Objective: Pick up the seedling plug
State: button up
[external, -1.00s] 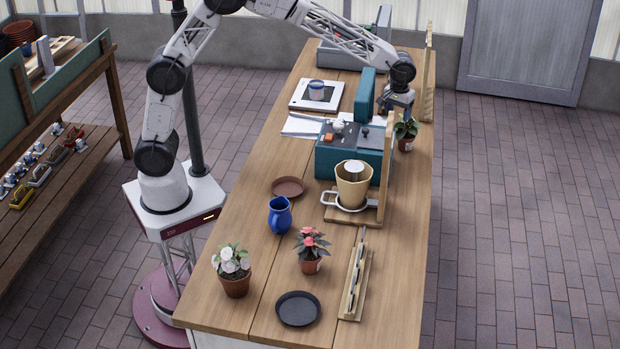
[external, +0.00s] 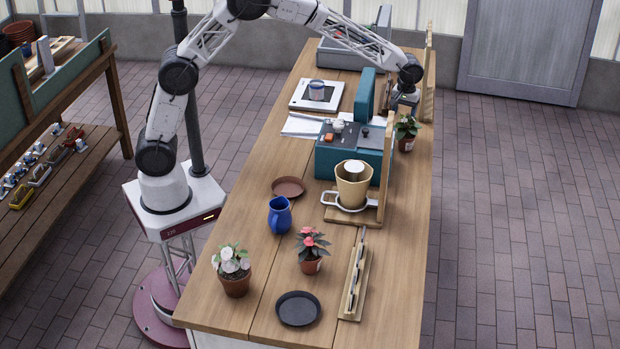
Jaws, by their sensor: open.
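My gripper (external: 403,105) hangs pointing down over the far right part of the wooden table, behind a small leafy plant in a brown pot (external: 406,143). Its fingertips are partly hidden by the plant's leaves and are hard to make out. I cannot clearly pick out a seedling plug; the small potted plant is the plant closest to my gripper. I see nothing held in the gripper.
A teal machine (external: 340,157) and an upright wooden board stand left of the small plant.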

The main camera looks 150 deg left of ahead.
aim_at(402, 124)
jog(key=shift+f, duration=0.7)
jog(key=shift+f, duration=0.1)
jog(key=shift+d+f, duration=0.1)
jog(key=shift+f, duration=2.4)
jog(key=shift+c, duration=0.4)
jog(key=c, duration=0.9)
jog(key=shift+r, duration=0.15)
notch_tip(402, 124, up, 10)
jog(key=shift+f, duration=0.1)
